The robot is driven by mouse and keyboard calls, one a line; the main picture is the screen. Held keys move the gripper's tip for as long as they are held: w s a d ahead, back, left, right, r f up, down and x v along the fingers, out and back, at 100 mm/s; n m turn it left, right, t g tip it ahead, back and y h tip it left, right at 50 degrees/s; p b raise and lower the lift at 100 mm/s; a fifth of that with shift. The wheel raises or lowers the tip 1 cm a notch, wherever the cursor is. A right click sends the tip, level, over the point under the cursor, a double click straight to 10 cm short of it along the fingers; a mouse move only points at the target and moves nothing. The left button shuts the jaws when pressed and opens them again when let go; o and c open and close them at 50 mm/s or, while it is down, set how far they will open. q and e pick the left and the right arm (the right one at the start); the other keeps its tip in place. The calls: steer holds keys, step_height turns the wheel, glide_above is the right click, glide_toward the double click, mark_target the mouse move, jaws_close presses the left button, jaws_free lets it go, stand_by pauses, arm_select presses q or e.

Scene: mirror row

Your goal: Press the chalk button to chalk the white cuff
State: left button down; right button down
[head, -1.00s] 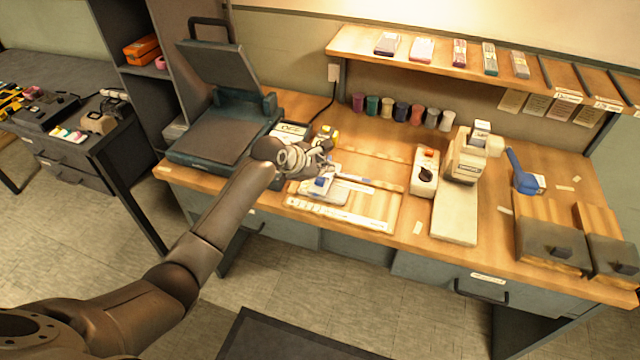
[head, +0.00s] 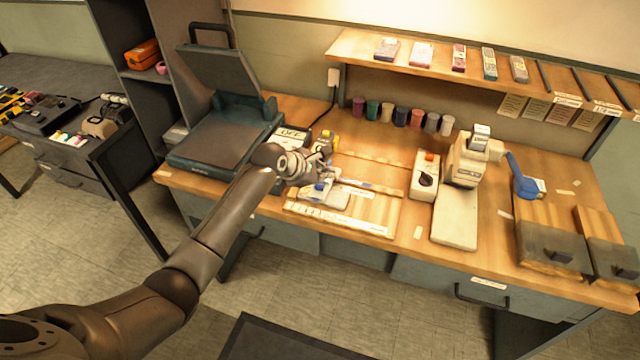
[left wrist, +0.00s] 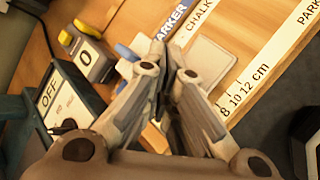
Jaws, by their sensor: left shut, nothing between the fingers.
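My left gripper (head: 326,170) is shut and empty, over the marking area at the front of the bench. A small blue part (head: 320,187) shows just below the fingers in the head view. The labels MARKER (left wrist: 172,18) and CHALK (left wrist: 198,14) lie beyond the fingertips. I cannot clearly pick out the chalk button or tell whether the fingers touch anything. My right gripper is out of view.
A heat press (head: 225,130) stands open at the left, with an OFF panel (head: 292,133) beside it. A white ruler strip (head: 335,219) runs along the front. A white machine (head: 468,165) and a box with an orange button (head: 426,175) stand to the right. Thread spools line the back.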

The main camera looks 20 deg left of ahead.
mark_target(323, 186)
arm_select(q)
steer(key=shift+f, duration=0.2)
stand_by(0.4)
steer(key=shift+f+p, duration=0.15)
steer(key=shift+p, duration=0.2)
steer(key=shift+f, duration=0.1)
steer(key=shift+f, duration=0.55)
stand_by(0.4)
stand_by(0.3)
steer(key=shift+r+p, duration=1)
steer(key=shift+p, duration=0.25)
step_height(323, 186, up, 5)
steer(key=p, duration=0.6)
